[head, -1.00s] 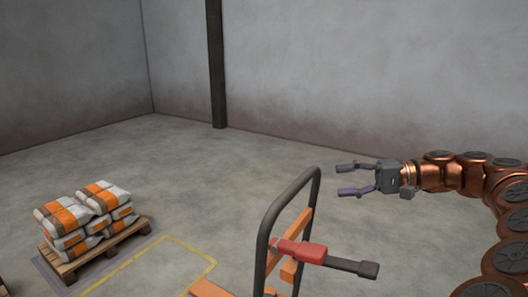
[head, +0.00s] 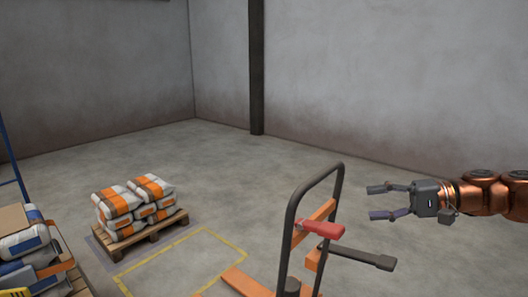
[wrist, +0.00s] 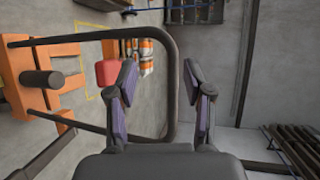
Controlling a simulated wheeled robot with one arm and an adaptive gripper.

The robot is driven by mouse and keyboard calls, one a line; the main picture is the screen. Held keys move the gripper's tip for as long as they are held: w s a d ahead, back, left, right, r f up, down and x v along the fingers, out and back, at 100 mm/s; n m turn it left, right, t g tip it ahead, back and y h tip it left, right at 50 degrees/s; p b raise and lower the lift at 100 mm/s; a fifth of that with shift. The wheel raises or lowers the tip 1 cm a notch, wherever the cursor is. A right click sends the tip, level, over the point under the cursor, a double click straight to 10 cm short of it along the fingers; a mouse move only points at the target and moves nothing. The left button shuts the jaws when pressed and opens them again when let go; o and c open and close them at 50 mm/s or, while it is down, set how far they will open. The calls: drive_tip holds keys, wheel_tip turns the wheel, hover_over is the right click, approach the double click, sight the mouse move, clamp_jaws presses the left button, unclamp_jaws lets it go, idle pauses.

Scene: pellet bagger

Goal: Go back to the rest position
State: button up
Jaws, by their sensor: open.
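My gripper (head: 389,202) is at the right in the head view, held out to the left with its two fingers apart and nothing between them. In the wrist view my gripper (wrist: 160,95) is also open and empty. A pallet jack with a dark looped handle (head: 290,225) stands just left of my gripper in the head view. Its red grip (head: 322,229) and a dark lever (head: 357,257) stick out to the right. The handle also shows in the wrist view (wrist: 172,75), beyond the fingers; I cannot tell the gap.
A wooden pallet (head: 145,236) with several white and orange bags (head: 133,198) stands at the left. More bags (head: 25,240) sit at the far left edge. A yellow floor outline (head: 228,242) lies between pallet and jack. The floor towards the back wall is clear.

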drive_tip(key=s+a+f+n+g+h, duration=0.2)
drive_tip(key=s+a+f+g+h, duration=0.15)
drive_tip(key=s+a, duration=0.4)
drive_tip(key=s+a+f+n+g+h, duration=0.2)
drive_tip(key=s+a+f+h, duration=0.15)
drive_tip(key=s+a, duration=0.45)
drive_tip(key=s+d+f+h, duration=0.4)
drive_tip(key=s+f, duration=0.3)
drive_tip(key=s, duration=0.2)
drive_tip(key=s+d+f+h, duration=0.4)
drive_tip(key=s+f, duration=0.3)
drive_tip(key=s, duration=0.1)
wheel_tip(320, 180, up, 26)
drive_tip(key=s+p, duration=0.1)
drive_tip(key=p, duration=2.2)
drive_tip(key=shift+s+f+p, duration=0.2)
drive_tip(key=shift+s+p, duration=0.05)
drive_tip(key=shift+p, duration=0.15)
